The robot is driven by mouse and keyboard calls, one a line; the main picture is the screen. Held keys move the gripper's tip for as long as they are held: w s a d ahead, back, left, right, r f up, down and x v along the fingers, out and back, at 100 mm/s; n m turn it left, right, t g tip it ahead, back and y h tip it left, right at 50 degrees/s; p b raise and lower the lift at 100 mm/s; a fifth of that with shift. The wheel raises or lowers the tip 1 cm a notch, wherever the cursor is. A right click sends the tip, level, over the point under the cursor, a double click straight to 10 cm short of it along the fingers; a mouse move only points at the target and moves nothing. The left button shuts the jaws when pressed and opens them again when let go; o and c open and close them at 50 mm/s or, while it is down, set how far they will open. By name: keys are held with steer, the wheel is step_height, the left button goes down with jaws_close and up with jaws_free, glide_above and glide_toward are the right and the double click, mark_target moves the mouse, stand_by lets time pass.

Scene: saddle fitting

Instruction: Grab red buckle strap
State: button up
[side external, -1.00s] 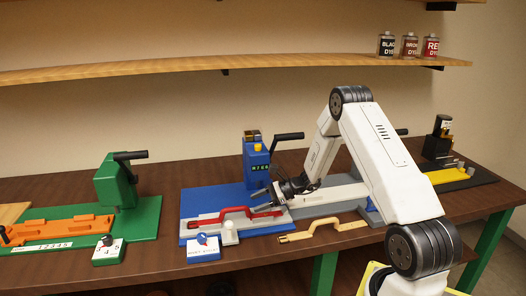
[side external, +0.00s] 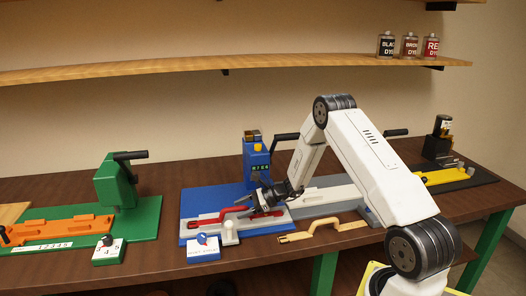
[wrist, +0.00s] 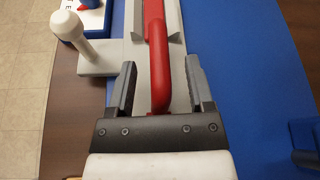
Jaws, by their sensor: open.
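The red buckle strap (side external: 226,214) lies in the grey channel of the fixture on the blue base plate. In the wrist view the red strap (wrist: 158,62) runs down from the top and its raised, curved part passes between the two fingers. My gripper (side external: 262,206) is at the strap's right part in the side view. In the wrist view my gripper (wrist: 160,88) is open, with one dark finger on each side of the strap and gaps on both sides. The strap's near end is hidden under the gripper body.
A white knob post (wrist: 98,50) stands left of the channel. A blue press (side external: 257,162) with a black lever stands behind. A tan strap (side external: 322,229) lies at the front of the table. A green station (side external: 130,215) is at left, and a yellow fixture (side external: 447,177) is at right.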

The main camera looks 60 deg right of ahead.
steer(key=shift+x, duration=1)
steer(key=shift+c, duration=0.2)
jaws_close()
